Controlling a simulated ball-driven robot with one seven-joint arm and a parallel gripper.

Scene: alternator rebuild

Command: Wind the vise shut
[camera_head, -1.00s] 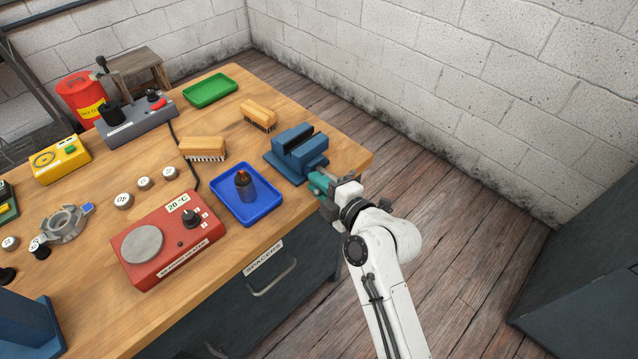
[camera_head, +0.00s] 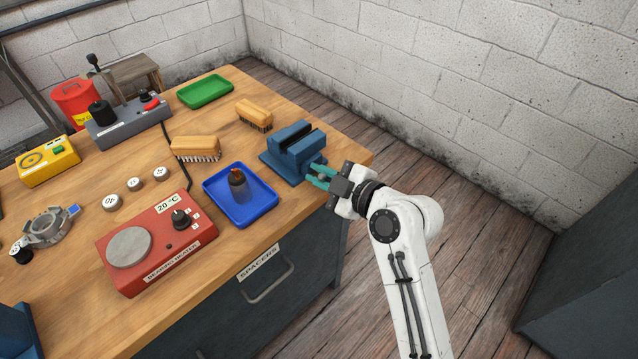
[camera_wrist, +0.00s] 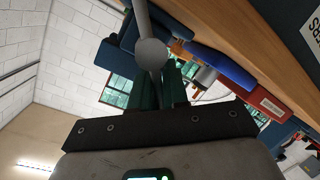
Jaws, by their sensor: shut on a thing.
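The blue vise (camera_head: 293,150) sits at the right end of the wooden bench, with a dark gap visible between its jaws. It also shows as blue blocks in the wrist view (camera_wrist: 116,58). My gripper (camera_head: 320,177) is at the vise's near right side, its teal fingers pointing at the vise. In the wrist view the teal fingers (camera_wrist: 160,88) are closed about the grey vise handle (camera_wrist: 151,52), a bar with a round ball end. The fingers hide part of the bar and of the vise screw.
A red bearing heater (camera_head: 155,247), two brushes (camera_head: 254,114) and a green tray (camera_head: 205,91) are also on the bench. Open floor lies right of the bench.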

